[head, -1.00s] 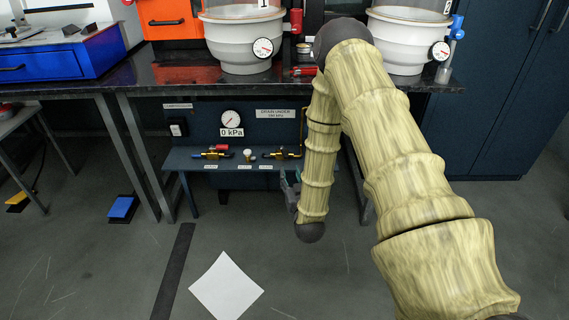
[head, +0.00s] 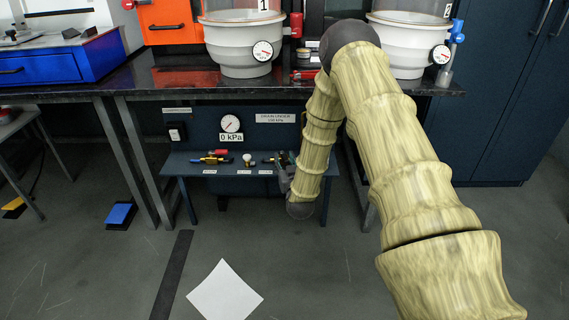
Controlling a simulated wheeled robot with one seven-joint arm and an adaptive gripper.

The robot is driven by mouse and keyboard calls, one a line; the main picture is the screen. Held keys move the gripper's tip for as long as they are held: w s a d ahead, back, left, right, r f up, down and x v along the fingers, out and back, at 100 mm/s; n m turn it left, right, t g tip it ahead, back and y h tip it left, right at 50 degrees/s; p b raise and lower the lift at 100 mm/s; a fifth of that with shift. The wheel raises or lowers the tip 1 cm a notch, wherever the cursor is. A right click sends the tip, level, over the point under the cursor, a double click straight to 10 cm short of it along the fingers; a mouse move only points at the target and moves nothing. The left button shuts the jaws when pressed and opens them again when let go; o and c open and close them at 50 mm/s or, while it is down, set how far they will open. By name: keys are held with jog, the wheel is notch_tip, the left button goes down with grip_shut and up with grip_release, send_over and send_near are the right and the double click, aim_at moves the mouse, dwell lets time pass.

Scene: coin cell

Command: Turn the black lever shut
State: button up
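The black lever (head: 269,161) sits on a small brass valve on the low blue-grey shelf under the bench, right of a valve with a red handle (head: 219,152). It looks small and its exact angle is hard to tell. My gripper (head: 281,163), dark grey, is at the right end of this valve and covers part of it. At this size I cannot tell whether the fingers touch the lever or whether they are open or shut.
A white knob (head: 247,159) stands between the two valves. A dial (head: 230,123) above reads 0 kPa. The black bench top (head: 170,80) overhangs the shelf (head: 215,170). White paper (head: 225,293) lies on the open floor.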

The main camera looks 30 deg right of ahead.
jog(key=shift+c, duration=0.3)
grip_shut()
jog(key=shift+w+a+r+m+h, duration=0.15)
jog(key=shift+a+m+h, duration=0.1)
jog(key=shift+m+h, duration=0.2)
jog(key=shift+w+a+m+g+h+p, duration=0.1)
jog(key=shift+a+m+g+h+p, duration=0.15)
jog(key=shift+m+g+h, duration=0.35)
jog(key=shift+w+a+m+g+h+p, duration=0.1)
jog(key=shift+m+g+h+p, duration=0.2)
jog(key=shift+h, duration=0.55)
jog(key=shift+o, duration=0.3)
grip_release()
jog(key=shift+s, duration=0.15)
